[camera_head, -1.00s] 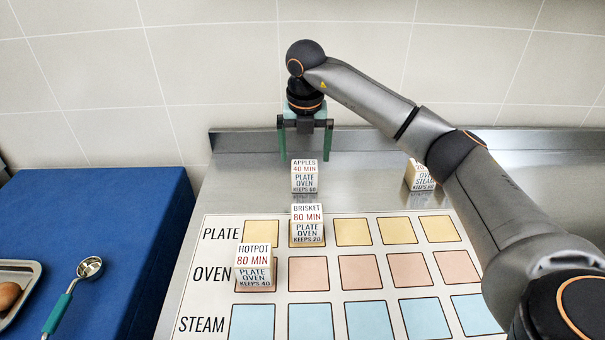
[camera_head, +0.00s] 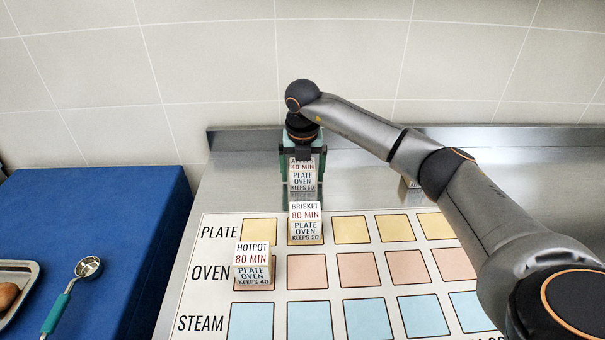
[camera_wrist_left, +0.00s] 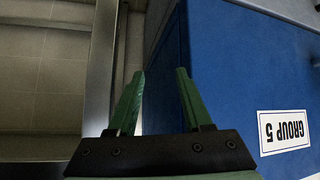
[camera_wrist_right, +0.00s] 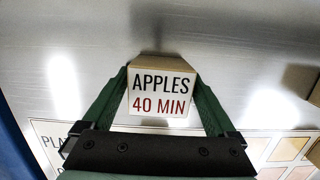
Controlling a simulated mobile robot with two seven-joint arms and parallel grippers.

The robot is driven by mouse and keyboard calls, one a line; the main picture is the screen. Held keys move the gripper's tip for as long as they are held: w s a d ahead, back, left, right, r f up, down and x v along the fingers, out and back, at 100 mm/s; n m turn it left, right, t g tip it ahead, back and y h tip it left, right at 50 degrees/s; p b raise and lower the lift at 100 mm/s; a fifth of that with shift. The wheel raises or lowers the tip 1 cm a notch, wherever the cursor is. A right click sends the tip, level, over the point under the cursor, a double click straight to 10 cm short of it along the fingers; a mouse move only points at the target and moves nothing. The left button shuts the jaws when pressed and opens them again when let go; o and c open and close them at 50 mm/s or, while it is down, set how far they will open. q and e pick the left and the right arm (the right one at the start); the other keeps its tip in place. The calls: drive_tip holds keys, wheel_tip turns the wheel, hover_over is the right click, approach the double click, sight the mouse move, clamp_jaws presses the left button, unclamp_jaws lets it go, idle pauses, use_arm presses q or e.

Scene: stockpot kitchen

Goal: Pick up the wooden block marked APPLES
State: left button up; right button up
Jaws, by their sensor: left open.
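The APPLES block (camera_head: 303,178) is a pale wooden cube with printed labels. It stands upright on the steel counter behind the BRISKET block, and its top label fills the middle of the right wrist view (camera_wrist_right: 160,98). My right gripper (camera_head: 304,180) is lowered over it from above, with one green finger on each side. In the right wrist view the fingers (camera_wrist_right: 161,78) lie very close to its sides; I cannot tell if they press on it. My left gripper (camera_wrist_left: 160,72) is open and empty in the left wrist view, with a blue surface near it.
The BRISKET block (camera_head: 305,222) stands on a PLATE square just in front. The HOTPOT block (camera_head: 254,265) is on an OVEN square. Another block (camera_head: 408,190) is partly hidden behind my right arm. A blue worktop (camera_head: 90,230) at left holds a spoon (camera_head: 70,290) and a tray (camera_head: 18,274).

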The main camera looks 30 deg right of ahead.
drive_tip(key=c, duration=1.2)
